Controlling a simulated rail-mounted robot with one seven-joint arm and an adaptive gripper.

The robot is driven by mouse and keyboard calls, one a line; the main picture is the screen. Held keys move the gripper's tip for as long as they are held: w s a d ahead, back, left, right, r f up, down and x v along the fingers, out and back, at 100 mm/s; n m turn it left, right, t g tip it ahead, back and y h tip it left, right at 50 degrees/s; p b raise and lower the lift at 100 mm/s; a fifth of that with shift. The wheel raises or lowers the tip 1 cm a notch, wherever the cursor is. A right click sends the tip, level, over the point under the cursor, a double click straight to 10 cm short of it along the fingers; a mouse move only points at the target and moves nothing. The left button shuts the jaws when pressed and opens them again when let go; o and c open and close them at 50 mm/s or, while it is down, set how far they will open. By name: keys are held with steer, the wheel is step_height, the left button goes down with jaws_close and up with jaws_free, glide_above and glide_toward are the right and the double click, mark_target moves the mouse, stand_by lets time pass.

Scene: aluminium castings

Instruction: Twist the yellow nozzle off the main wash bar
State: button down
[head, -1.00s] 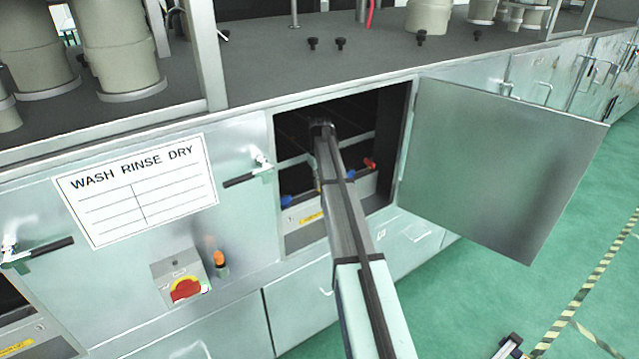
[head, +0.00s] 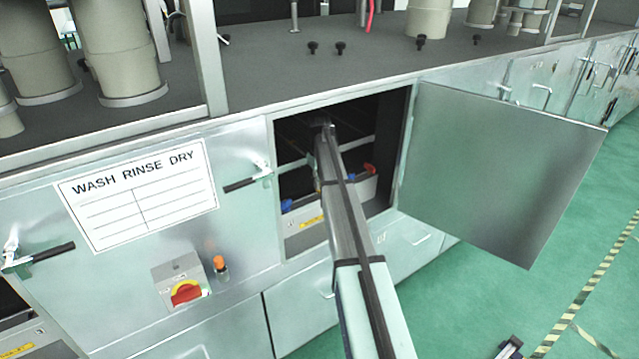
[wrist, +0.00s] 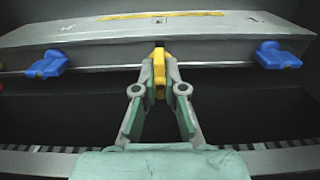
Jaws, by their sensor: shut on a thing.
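In the wrist view my gripper (wrist: 159,85) is shut on the yellow nozzle (wrist: 158,65), with a fingertip on each side of it. The nozzle is upright in the picture, at the front edge of the pale grey bar (wrist: 105,52). Whether it is still seated on the bar cannot be told, as the fingers hide part of it. A blue nozzle (wrist: 47,65) sits on the bar to the left and another blue nozzle (wrist: 277,55) to the right. In the head view my arm reaches into the open cabinet and hides the yellow nozzle.
The cabinet door (head: 500,175) stands open to the right. A red fitting (head: 370,169) shows inside, right of my arm. A door handle (head: 248,177) juts out left of the opening. Dark space lies below the bar in the wrist view.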

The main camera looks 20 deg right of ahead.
steer(key=shift+r, duration=0.1)
steer(key=shift+r+p, duration=1.05)
steer(key=shift+r, duration=1.15)
steer(key=shift+d, duration=0.1)
